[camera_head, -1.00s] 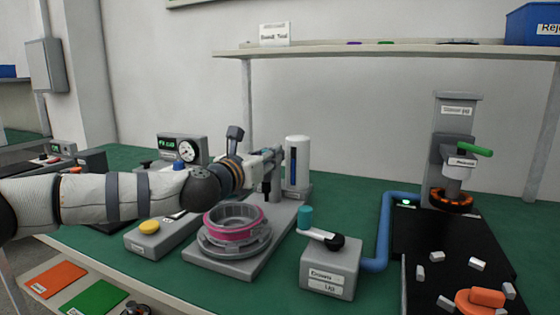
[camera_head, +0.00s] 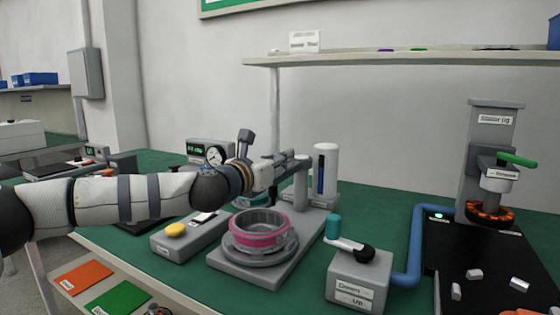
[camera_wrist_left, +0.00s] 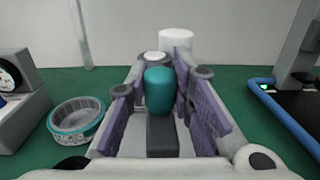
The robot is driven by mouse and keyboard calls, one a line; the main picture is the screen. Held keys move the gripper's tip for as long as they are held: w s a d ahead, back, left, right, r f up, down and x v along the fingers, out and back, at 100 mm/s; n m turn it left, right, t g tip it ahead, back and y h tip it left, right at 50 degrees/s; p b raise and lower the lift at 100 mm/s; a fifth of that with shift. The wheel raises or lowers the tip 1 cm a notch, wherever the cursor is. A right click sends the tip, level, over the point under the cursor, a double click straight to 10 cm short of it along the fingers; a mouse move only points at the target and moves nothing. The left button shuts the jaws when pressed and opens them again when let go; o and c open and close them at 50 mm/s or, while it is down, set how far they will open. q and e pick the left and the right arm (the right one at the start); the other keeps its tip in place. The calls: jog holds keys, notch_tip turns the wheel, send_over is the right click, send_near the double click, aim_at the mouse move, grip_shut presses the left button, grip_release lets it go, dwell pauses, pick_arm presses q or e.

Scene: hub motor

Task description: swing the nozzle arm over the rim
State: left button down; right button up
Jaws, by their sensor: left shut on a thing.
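The fixture holds a round grey bowl with a pink rim band (camera_head: 258,235) on its grey base. The nozzle arm reaches left from a grey post (camera_head: 301,182), and its dark nozzle (camera_head: 273,195) hangs down near the rim's back right. My left gripper (camera_head: 285,166) is at this arm, above and behind the bowl. In the left wrist view, its purple-padded fingers are shut around a teal handle (camera_wrist_left: 158,90) on a dark bar. The fingers hide much of the arm in the head view. My right gripper is not in view.
A white cylinder (camera_head: 325,170) stands behind the post. A lever box (camera_head: 358,280) marked Down and Up is at front right. A gauge box (camera_head: 208,152) stands behind my left arm. A teal-rimmed ring (camera_wrist_left: 78,118) lies on the green bench. A jig (camera_head: 492,160) stands at right.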

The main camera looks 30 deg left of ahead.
pick_arm(q)
jog(key=c, duration=1.4)
grip_release()
jog(key=shift+o, duration=0.2)
jog(key=s+a, duration=0.1)
jog(key=s, duration=1.1)
